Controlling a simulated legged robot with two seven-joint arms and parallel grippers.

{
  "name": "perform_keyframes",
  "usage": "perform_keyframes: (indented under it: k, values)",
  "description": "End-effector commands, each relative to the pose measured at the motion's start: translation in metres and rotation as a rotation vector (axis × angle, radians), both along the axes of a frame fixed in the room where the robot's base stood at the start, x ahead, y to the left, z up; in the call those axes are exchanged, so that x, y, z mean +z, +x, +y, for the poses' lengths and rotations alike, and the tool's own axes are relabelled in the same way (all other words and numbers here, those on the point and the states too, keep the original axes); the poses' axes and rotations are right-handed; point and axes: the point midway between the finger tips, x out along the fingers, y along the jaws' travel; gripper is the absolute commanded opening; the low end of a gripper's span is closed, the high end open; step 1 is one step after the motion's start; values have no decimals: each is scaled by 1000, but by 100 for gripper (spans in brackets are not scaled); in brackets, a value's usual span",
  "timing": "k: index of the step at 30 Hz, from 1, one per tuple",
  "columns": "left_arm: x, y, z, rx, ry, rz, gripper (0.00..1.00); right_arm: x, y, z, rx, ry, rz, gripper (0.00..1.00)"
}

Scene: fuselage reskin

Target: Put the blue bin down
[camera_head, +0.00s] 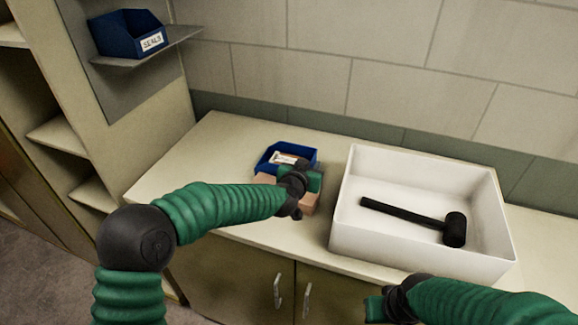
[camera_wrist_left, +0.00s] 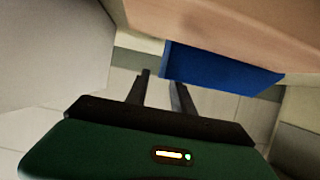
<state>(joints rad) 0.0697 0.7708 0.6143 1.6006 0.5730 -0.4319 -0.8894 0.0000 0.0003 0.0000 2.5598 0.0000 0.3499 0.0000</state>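A small blue bin (camera_head: 272,157) with a white label stands on the counter just beyond my left gripper (camera_head: 299,185). The bin also shows in the left wrist view (camera_wrist_left: 212,72), past the fingers. A tan block (camera_head: 308,202) lies beside the bin, partly hidden under my left gripper; it fills the top of the left wrist view (camera_wrist_left: 225,25). The left fingers (camera_wrist_left: 160,88) are apart with nothing seen between them. My right gripper (camera_head: 380,306) is low in the head view, in front of the white tray; its fingers are not clear.
A white tray (camera_head: 385,243) holding a black mallet (camera_head: 412,219) stands on the counter (camera_head: 225,150) to the right. Another blue bin (camera_head: 120,40), labelled SEALS, sits on a wall shelf (camera_head: 160,48) at upper left. The counter left of the small bin is clear.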

Motion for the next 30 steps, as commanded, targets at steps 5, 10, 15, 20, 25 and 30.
perform_keyframes:
  k: [5, 10, 15, 20, 25, 30]
  values:
    - [-7, 27, -4, 2, -6, 5, 29, 17, 0, 0, 0, 0, 0, 25]
    - [-17, 44, -10, 0, -2, 3, 29, 20, 0, 0, 0, 0, 0, 25]
    - [-17, 45, -10, -1, 0, 1, 29, 19, 0, 0, 0, 0, 0, 25]
    - [-17, 44, -10, -1, 0, 0, 13, 19, 0, 0, 0, 0, 0, 25]
    - [-17, 44, -10, -1, -1, 1, 0, 19, 0, 0, 0, 0, 0, 25]
    - [-18, 45, -10, -1, -1, 1, 0, 19, 0, 0, 0, 0, 0, 25]
